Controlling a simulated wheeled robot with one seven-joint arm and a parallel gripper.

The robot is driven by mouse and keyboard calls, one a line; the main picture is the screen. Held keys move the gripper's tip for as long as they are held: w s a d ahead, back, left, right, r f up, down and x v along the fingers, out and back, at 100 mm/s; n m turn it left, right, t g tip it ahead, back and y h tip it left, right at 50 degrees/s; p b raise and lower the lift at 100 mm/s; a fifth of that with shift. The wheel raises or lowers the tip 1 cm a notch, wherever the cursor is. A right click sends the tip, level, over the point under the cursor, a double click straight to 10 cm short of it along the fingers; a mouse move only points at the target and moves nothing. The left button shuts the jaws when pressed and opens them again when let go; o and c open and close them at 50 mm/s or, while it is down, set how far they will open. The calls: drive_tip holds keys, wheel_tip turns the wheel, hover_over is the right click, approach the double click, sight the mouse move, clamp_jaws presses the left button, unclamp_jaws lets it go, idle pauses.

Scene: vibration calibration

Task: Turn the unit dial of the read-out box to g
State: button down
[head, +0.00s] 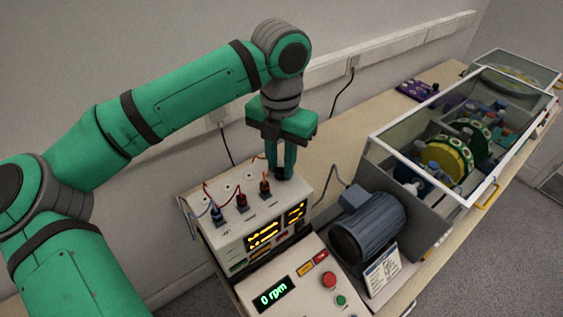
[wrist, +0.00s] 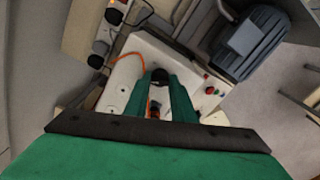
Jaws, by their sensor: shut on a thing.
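The read-out box (head: 233,238) is a white box with orange lit displays on its front, standing on the bench. My gripper (head: 284,176) points straight down over the back right part of its top. The fingers are shut on the unit dial, a dark knob on the box top that shows between the fingertips in the wrist view (wrist: 158,77). In the head view the fingers largely hide the dial. The marks around it, and which unit it points to, cannot be read. In the wrist view the gripper (wrist: 160,82) covers much of the box top.
A control panel (head: 290,292) reading 0 rpm sits in front. A blue-grey motor (head: 368,226) and a glass-covered rig (head: 450,150) are to the right. Free bench lies behind the motor.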

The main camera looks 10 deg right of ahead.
sight(280, 167)
drive_tip(key=m, duration=0.3)
drive_tip(key=shift+w+m, duration=0.1)
drive_tip(key=shift+m, duration=0.3)
idle(1.0)
drive_tip(key=c, duration=1.5)
unclamp_jaws()
wheel_tip(280, 167, up, 11)
drive_tip(key=shift+f, duration=0.1)
